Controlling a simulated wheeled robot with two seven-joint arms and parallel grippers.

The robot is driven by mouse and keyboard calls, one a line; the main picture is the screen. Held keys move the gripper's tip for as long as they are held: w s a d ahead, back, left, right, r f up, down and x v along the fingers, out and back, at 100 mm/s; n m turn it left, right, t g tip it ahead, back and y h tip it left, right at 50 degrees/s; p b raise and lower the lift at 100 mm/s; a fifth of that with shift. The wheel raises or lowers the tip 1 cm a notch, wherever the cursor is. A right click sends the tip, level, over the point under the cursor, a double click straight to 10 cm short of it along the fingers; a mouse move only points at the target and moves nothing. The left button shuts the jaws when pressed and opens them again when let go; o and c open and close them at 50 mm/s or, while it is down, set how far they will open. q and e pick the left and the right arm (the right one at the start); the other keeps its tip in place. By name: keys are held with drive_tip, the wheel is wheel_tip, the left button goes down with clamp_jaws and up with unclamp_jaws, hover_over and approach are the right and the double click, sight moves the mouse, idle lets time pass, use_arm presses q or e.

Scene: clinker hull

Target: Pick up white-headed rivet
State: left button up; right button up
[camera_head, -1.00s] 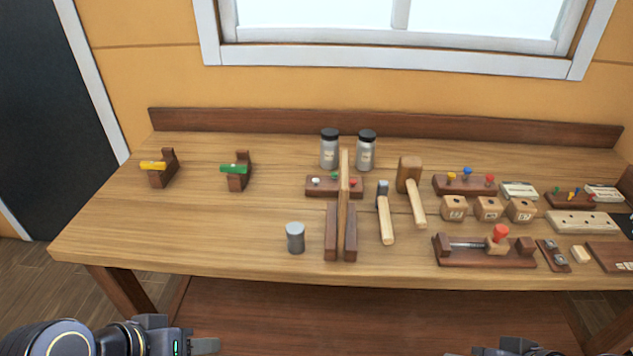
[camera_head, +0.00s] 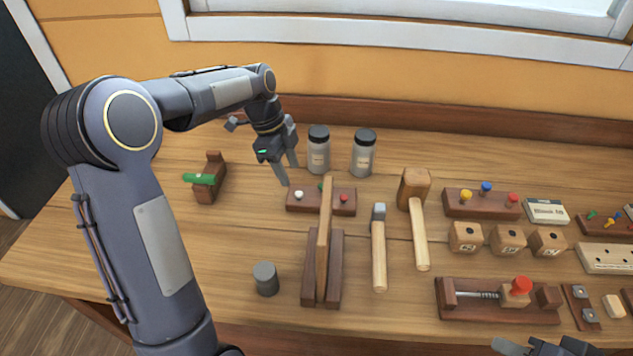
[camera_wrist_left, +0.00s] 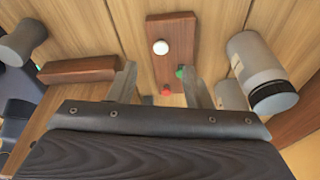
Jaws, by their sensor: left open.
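The white-headed rivet (camera_head: 299,195) stands at the left end of a dark wooden rack on the bench. In the left wrist view the white head (camera_wrist_left: 160,47) shows near one end of the rack (camera_wrist_left: 183,30). A green-headed rivet (camera_wrist_left: 181,72) and a red-headed rivet (camera_wrist_left: 166,91) stand in the same rack. My left gripper (camera_head: 284,172) is open and empty, above and just left of the rack's back edge. In the wrist view its fingers (camera_wrist_left: 165,88) are spread, with the white head beyond their tips. My right gripper (camera_head: 540,347) shows only partly at the bottom edge.
Two lidded jars (camera_head: 319,150) stand behind the rack, close to my left gripper. An upright plank in a wooden holder (camera_head: 322,270) stands in front of the rack. A grey cylinder (camera_head: 266,278) stands at front left. Hammer and mallet (camera_head: 415,190) lie to the right.

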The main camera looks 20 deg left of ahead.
sight(299, 193)
use_arm(q)
drive_tip(key=p+x, duration=0.1)
drive_tip(key=x, duration=0.6)
drive_tip(key=shift+f, duration=0.3)
clamp_jaws()
drive_tip(key=shift+r, duration=0.1)
